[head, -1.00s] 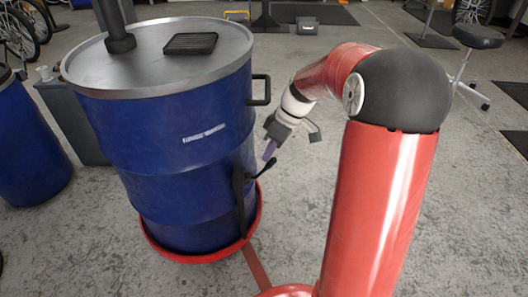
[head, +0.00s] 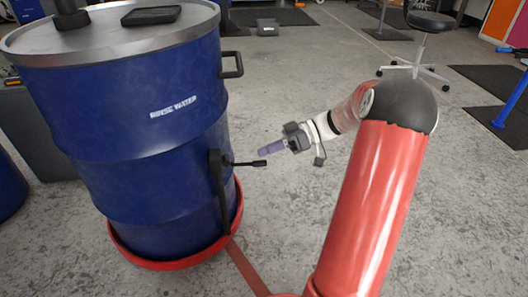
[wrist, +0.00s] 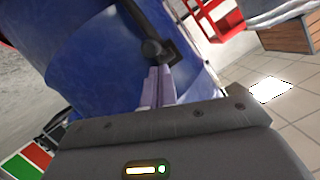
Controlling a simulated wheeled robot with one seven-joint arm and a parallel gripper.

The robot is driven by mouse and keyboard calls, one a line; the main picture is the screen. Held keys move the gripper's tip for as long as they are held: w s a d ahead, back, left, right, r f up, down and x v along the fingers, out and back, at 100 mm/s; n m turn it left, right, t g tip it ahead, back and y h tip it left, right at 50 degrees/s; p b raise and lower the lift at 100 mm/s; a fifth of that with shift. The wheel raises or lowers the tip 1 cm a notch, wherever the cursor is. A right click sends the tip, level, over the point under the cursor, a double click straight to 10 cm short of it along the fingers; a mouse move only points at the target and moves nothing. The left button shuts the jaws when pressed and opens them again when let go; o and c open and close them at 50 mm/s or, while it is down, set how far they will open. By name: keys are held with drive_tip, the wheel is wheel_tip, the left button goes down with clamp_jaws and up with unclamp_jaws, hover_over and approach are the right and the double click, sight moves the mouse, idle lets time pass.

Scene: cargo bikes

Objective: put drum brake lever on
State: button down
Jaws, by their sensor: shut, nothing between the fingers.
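The brake lever (head: 248,163) is a thin black arm with a thicker grip. It sticks out to the right, about level, from a black upright bracket (head: 219,190) beside the blue drum (head: 150,115). My gripper (head: 262,152) has purple fingers, shut and empty, pointing left just above the lever's outer end. Whether they touch it I cannot tell. In the wrist view the closed fingers (wrist: 157,75) point at the lever's dark round end (wrist: 152,49), with the bracket (wrist: 170,52) behind it against the drum.
The drum, marked RINSE WATER, stands in a red ring base (head: 160,263) with a red bar (head: 247,268) running along the floor towards me. A black side handle (head: 232,65) juts from the drum. A stool (head: 425,40) stands at the back right. The floor between is clear.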

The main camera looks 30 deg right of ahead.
drive_tip(key=shift+f+b, duration=0.5)
drive_tip(key=shift+f, duration=0.15)
drive_tip(key=shift+s+f, duration=0.1)
drive_tip(key=shift+f, duration=0.1)
